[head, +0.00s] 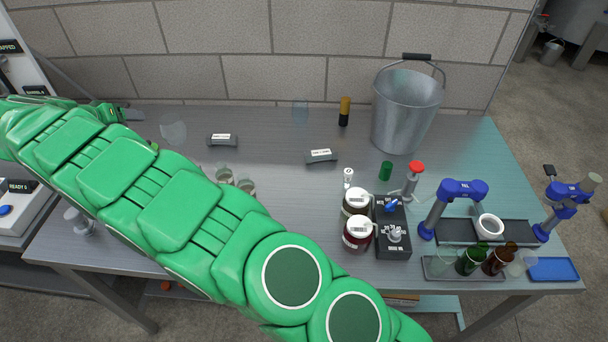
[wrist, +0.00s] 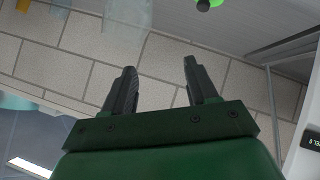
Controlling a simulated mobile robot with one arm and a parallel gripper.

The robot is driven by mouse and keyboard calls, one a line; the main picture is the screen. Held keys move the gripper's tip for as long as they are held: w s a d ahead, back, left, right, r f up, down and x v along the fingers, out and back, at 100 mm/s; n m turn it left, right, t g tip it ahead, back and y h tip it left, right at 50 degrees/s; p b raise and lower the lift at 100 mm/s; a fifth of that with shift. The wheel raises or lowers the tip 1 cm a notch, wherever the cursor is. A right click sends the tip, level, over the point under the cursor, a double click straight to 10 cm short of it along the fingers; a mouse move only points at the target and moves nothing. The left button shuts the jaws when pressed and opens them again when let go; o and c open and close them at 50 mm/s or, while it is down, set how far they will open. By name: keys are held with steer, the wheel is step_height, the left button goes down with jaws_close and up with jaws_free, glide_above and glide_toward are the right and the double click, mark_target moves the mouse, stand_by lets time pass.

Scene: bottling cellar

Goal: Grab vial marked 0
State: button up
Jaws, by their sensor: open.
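A small white-capped vial (head: 348,178) stands on the steel table, just behind two dark jars. It has a pale label with a mark too small to read for certain, so I cannot confirm a 0. My gripper (wrist: 160,80) shows in the wrist view with its two dark fingers apart and nothing between them. Behind the fingers is the block wall. In the head view my green arm reaches across to the far left, well away from the vial, and its fingers are not clear there. The arm hides part of the table's left side.
A metal bucket (head: 404,110), an amber bottle (head: 344,112) and two grey labelled blocks, one at the centre (head: 321,157), stand at the back. A black box with knobs (head: 393,240), a blue-armed stand (head: 455,200) and bottles crowd the right. Bare table lies in the middle.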

steer(key=w+d+n+h, duration=0.1)
steer(key=d+n, duration=0.7)
steer(key=d, duration=0.4)
steer(key=n+g+h, duration=0.3)
steer(key=n+h, duration=0.4)
steer(key=n, duration=0.6)
glide_above(345, 173)
steer(key=s+a, duration=0.2)
steer(key=s, duration=0.1)
steer(key=f, duration=1.3)
steer(key=shift+w+a+f, duration=0.1)
steer(key=shift+a+f, duration=0.25)
steer(key=shift+w+d+f, duration=0.1)
steer(key=shift+f, duration=0.35)
steer(key=shift+x, duration=1.05)
steer(key=shift+w+d+f, duration=0.9)
steer(key=shift+w+f, duration=0.05)
steer(key=shift+w, duration=0.1)
steer(key=shift+x, duration=1.15)
jaws_close()
